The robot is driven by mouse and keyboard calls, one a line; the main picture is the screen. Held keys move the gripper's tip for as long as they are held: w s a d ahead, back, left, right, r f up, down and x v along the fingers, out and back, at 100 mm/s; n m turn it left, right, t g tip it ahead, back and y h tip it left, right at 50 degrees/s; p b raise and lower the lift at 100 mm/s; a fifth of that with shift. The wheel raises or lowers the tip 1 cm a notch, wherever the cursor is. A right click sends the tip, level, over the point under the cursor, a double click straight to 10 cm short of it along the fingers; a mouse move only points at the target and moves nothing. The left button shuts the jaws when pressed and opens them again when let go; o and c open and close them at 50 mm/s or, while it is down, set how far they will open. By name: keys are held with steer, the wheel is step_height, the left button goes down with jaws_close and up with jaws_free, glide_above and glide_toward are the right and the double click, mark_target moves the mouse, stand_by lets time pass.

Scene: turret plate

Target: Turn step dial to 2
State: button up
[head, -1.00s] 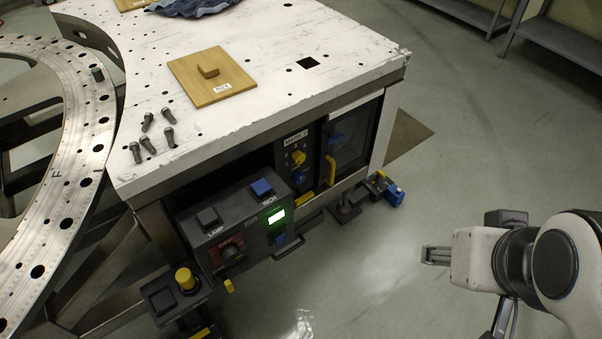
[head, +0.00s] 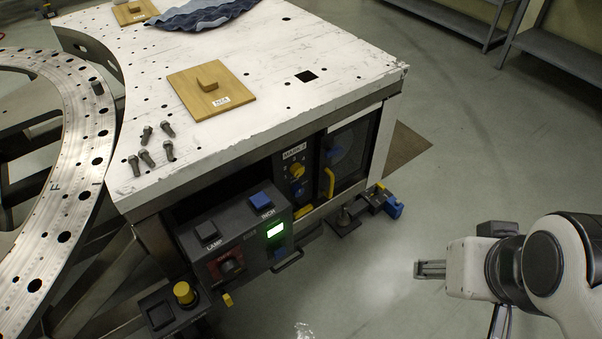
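A dark control box (head: 238,235) on the near side of the white-topped stand carries a red-and-black knob (head: 230,266), a blue button, a LAMP button and a lit green display (head: 275,230). Right of it, a recessed panel labelled with a white tag holds a yellow dial (head: 297,170) with a blue part below it. Which of these is the step dial, and where it points, is too small to read. My gripper (head: 430,269) is at the right over the floor, well apart from both panels. No held thing shows; its finger gap is unclear.
A yellow handle (head: 329,183) stands beside the dial panel. A yellow-capped post (head: 185,293) stands at the lower left. Bolts (head: 152,146) and a wooden board (head: 211,88) lie on the stand. Clear floor separates my gripper from the stand.

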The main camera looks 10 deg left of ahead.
steer(key=w+a+f+n+g+h, duration=0.1)
steer(key=w+f+n+g, duration=0.2)
steer(key=w+f, duration=2.05)
steer(key=w+a+f+n+t+y, duration=0.1)
steer(key=w+a+f+n+t, duration=0.1)
steer(key=w+a+f, duration=0.6)
steer(key=w+a+f+n+t+y, duration=0.1)
steer(key=w+f+y, duration=0.1)
steer(key=w+f, duration=0.75)
steer(key=w+a+f+n+t+y, duration=0.2)
steer(key=a+f+y, duration=0.1)
steer(key=a+f, duration=0.4)
steer(key=w+a+r+n+t+y, duration=0.1)
steer(key=w+a+r+t+y, duration=0.1)
steer(key=w+a+r+y, duration=0.2)
steer(key=a+r, duration=0.3)
steer(key=r, duration=0.3)
steer(key=shift+r+n+t, duration=0.15)
steer(key=shift+n+t, duration=0.15)
steer(key=shift+t, duration=0.1)
